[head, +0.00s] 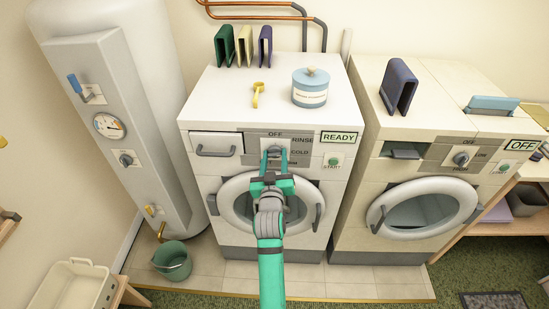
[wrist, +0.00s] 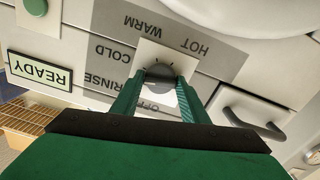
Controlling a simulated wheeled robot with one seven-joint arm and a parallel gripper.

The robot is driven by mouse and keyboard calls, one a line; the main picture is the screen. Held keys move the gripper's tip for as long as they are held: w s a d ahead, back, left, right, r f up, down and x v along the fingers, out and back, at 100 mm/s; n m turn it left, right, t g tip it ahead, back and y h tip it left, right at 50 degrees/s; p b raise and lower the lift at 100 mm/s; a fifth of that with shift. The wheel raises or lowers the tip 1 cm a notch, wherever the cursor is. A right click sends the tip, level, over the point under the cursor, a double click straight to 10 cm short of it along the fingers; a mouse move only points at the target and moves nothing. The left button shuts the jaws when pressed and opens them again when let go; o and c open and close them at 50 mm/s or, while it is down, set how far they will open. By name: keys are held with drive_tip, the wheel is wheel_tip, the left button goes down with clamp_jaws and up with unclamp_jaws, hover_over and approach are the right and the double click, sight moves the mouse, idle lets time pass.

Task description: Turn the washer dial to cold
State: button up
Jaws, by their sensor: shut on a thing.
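The washer (head: 188,115) is the left of two white machines. Its grey dial (wrist: 159,72) sits on a pale plate in a grey panel, below OFF in the head view. My gripper (head: 274,156) is shut on the dial, with one finger on each side. In the wrist view my gripper (wrist: 158,88) shows the panel upside down: COLD and RINSE are at left, WARM and HOT on the far side, and OFF is partly hidden by my gripper. The fingers cover much of the dial, and I cannot tell which label it points to.
A READY display (head: 339,137) and green START button (head: 334,161) are right of the dial. A drawer handle (head: 216,151) is at left, and the round door (head: 240,200) below. A second machine (head: 345,215) stands at right. A green bucket (head: 172,262) stands on the floor.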

drive_tip(key=shift+m, duration=2)
drive_tip(key=o, duration=1.1)
drive_tip(key=shift+c, duration=0.2)
drive_tip(key=s+a, duration=0.1)
drive_tip(key=s, duration=0.9)
drive_tip(key=shift+s+a, duration=0.25)
drive_tip(key=shift+s, duration=0.1)
drive_tip(key=shift+f, duration=0.1)
